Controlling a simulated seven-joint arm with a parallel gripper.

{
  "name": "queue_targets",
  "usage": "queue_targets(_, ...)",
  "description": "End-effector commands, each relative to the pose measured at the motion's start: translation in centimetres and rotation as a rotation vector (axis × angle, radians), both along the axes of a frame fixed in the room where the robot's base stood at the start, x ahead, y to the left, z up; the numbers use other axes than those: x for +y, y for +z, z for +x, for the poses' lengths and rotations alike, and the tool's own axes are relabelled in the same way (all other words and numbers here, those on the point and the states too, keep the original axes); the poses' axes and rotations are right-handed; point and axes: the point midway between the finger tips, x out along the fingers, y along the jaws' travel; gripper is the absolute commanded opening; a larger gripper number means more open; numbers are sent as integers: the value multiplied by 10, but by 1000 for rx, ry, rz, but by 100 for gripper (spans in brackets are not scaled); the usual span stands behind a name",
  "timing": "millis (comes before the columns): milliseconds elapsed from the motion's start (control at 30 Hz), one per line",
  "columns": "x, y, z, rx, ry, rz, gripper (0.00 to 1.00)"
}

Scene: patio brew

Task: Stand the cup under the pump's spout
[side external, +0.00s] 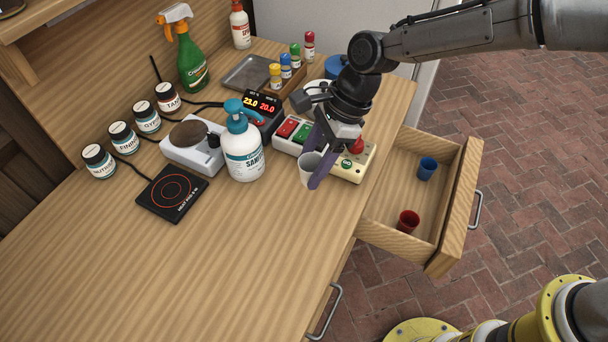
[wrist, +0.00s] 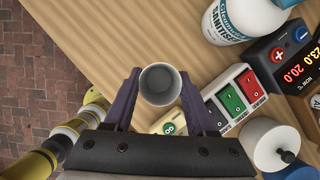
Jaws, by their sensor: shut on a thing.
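The pale grey cup (side external: 307,172) is between the purple fingers of my gripper (side external: 314,163), which is shut on it. In the wrist view the cup (wrist: 160,84) shows its open mouth, with one finger of my gripper (wrist: 160,90) on each side. It looks upright; I cannot tell whether its base touches the table. The white sanitiser bottle (side external: 244,158) with a blue pump head (side external: 238,108) stands on the table left of the cup, clearly apart from it. Its label and white body also show in the wrist view (wrist: 240,18); its spout is out of that frame.
A scale (side external: 190,150), hot plate (side external: 172,192) and temperature display (side external: 262,108) surround the bottle. An open drawer (side external: 462,210) holds blue (side external: 427,168) and red (side external: 408,221) cups. The front tabletop (side external: 210,265) is clear.

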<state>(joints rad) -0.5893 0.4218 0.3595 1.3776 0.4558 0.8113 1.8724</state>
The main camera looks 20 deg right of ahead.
Motion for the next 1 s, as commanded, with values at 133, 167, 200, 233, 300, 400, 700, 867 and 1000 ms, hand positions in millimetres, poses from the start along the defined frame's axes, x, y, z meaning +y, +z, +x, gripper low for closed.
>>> queue_targets(133, 7, -11, 7, 0, 0, 0, 5)
queue_targets(167, 7, -13, 8, 0, 0, 0, 5)
queue_targets(200, 8, -14, 9, 1, 0, 0, 5)
queue_targets(233, 9, -16, 9, 1, 0, -1, 5)
queue_targets(300, 11, -21, 12, 1, 0, -1, 5)
queue_targets(400, 10, -35, 12, 3, 0, -3, 5)
queue_targets(700, 11, -50, 12, 0, 1, 0, 5)
queue_targets(867, 11, -52, 12, 1, 0, -1, 5)
queue_targets(1000, 10, -53, 12, 0, 1, -1, 69)
